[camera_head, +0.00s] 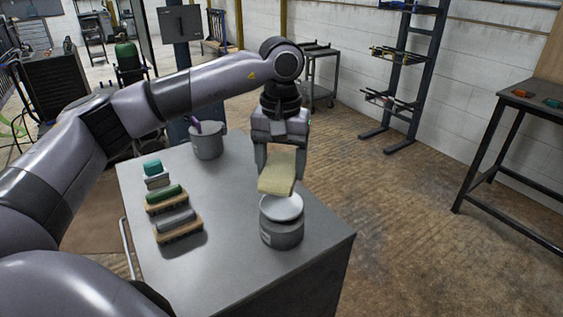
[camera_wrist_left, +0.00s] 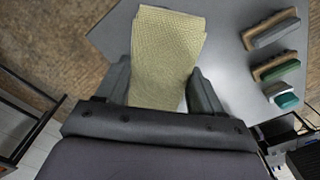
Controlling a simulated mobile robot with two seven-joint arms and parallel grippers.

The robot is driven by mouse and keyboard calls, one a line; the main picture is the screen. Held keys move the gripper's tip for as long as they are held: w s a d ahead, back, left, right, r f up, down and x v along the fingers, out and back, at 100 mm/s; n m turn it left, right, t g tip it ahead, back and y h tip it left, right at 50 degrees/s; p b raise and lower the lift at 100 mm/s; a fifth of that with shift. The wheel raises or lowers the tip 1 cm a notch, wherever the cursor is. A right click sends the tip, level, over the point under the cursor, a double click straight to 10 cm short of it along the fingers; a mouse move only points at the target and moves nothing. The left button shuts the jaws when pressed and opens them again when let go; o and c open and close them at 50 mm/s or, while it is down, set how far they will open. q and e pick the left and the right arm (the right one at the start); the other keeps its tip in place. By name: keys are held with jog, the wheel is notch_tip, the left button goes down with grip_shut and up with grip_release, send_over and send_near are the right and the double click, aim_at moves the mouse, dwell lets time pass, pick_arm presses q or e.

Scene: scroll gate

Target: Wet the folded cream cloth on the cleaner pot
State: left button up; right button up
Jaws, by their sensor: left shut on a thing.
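My left gripper (camera_head: 281,160) is shut on the folded cream cloth (camera_head: 278,172), which hangs below its fingers. In the left wrist view the cloth (camera_wrist_left: 165,60) fills the space between the two fingers of the gripper (camera_wrist_left: 160,88). The cleaner pot (camera_head: 282,226) is a grey round pot with a pale top, standing near the right edge of the grey table. The cloth's lower end is over the back of the pot's top in the head view; I cannot tell whether they touch. The pot is hidden in the left wrist view. My right gripper is not in view.
On the grey table (camera_head: 222,242), several brushes or blocks lie on the left, including a grey one (camera_head: 177,222) and a green one (camera_head: 163,194). A grey pot (camera_head: 207,140) holding a purple-handled tool stands at the back. The table's front middle is clear.

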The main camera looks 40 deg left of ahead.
aim_at(282, 203)
pick_arm(q)
jog(key=shift+w+f, duration=0.15)
jog(key=shift+w, duration=0.05)
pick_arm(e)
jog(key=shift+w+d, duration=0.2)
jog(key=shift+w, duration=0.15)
pick_arm(q)
jog(key=shift+f+b, duration=2.25)
jog(key=shift+f, duration=0.7)
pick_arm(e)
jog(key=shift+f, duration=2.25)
pick_arm(q)
jog(key=shift+f+b, duration=0.75)
jog(key=shift+f, duration=0.35)
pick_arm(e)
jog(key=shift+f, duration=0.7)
pick_arm(q)
jog(key=shift+r+p, duration=2.65)
jog(key=shift+r, duration=0.95)
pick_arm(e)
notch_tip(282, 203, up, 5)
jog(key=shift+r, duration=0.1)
pick_arm(q)
jog(key=shift+f, duration=0.1)
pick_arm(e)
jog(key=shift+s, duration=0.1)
